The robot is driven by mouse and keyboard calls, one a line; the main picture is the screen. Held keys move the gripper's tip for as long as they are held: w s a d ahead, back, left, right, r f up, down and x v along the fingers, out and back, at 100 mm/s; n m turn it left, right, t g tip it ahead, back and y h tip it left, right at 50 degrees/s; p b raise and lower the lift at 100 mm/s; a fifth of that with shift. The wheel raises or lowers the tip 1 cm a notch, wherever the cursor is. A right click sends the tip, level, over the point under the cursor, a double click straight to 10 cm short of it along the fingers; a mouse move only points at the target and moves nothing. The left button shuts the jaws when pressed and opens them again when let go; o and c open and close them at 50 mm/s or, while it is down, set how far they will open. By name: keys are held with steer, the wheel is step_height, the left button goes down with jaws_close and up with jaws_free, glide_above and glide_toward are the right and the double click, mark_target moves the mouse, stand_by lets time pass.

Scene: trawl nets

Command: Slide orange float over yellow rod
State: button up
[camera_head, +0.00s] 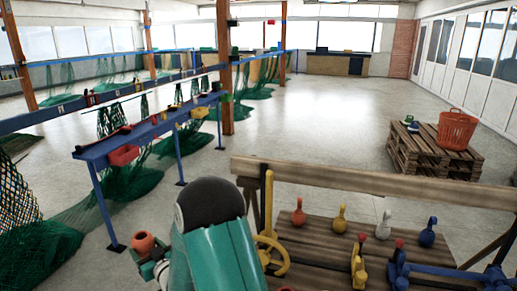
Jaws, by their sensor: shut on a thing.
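My gripper (152,262) is at the lower left, partly hidden behind my teal arm. It is shut on an orange float (145,243), which shows above the fingers with a dark opening in its top. The yellow rod (268,203) stands upright to the right of my arm, in front of a wooden beam. The held float is well to the left of the rod and apart from it. A yellow curved piece (270,258) is at the rod's lower part.
A wooden board (320,240) holds an orange-red float (298,213), a yellow one (340,220), a white one (384,226) and a blue one (427,234). A blue bench (150,130) with green nets stands left. A pallet stack (425,155) with an orange basket (457,130) stands right.

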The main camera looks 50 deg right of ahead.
steer(key=s+d+r+m+h, duration=0.1)
steer(key=s+d+r+h, duration=0.1)
steer(key=d+r, duration=0.85)
step_height(320, 180, up, 20)
steer(key=m+g+h, duration=0.3)
steer(key=m+h, duration=0.2)
steer(key=h, duration=0.2)
glide_above(271, 175)
steer(key=s, duration=0.1)
steer(key=shift+a+f, duration=0.15)
steer(key=shift+f, duration=2.55)
steer(key=shift+a+f, duration=0.15)
steer(key=shift+f, duration=2.5)
steer(key=o, duration=1.1)
